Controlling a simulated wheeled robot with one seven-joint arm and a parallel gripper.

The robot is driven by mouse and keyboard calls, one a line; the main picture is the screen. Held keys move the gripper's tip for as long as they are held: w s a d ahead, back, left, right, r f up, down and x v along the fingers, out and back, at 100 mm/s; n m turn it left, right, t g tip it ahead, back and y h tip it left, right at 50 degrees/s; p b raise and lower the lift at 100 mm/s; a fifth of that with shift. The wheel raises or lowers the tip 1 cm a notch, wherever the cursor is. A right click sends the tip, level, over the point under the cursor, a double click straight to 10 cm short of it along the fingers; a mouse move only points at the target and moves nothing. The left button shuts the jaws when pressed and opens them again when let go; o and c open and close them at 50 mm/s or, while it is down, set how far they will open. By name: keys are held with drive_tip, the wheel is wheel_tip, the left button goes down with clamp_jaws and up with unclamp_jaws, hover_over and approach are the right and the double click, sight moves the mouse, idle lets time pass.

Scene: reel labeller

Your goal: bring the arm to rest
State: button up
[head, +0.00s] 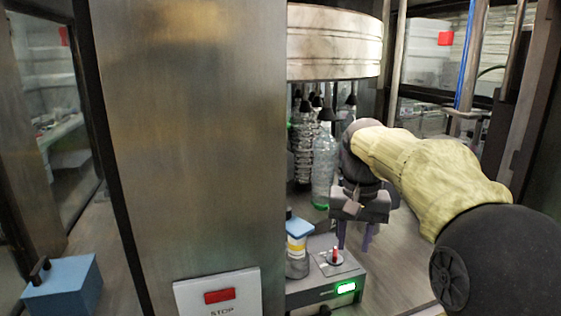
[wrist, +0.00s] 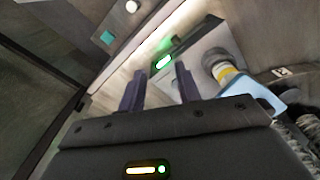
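My gripper (head: 355,243) hangs from the yellow-sleeved arm at the right of the head view, its purple fingers pointing down. It is above and just behind a grey box (head: 322,297) with a lit green display and a small red-tipped peg. In the wrist view my gripper (wrist: 160,82) has its fingers apart with nothing between them, and the grey box (wrist: 192,62) lies beyond the fingertips.
A jar (head: 298,256) with a yellow band and blue top stands at the box's left. Clear bottles (head: 324,165) stand behind, under a round metal drum (head: 335,42). A wide steel post (head: 190,140) with a red STOP button (head: 218,296) blocks the left. A blue block (head: 63,285) lies far left.

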drive_tip(key=s+f+n+t, duration=0.1)
drive_tip(key=s+f, duration=0.6)
drive_tip(key=f, duration=0.4)
drive_tip(key=s+f+n+t, duration=0.1)
drive_tip(key=s+f, duration=0.6)
drive_tip(key=f, duration=0.4)
drive_tip(key=shift+s+d+f, duration=0.25)
drive_tip(key=shift+d, duration=0.05)
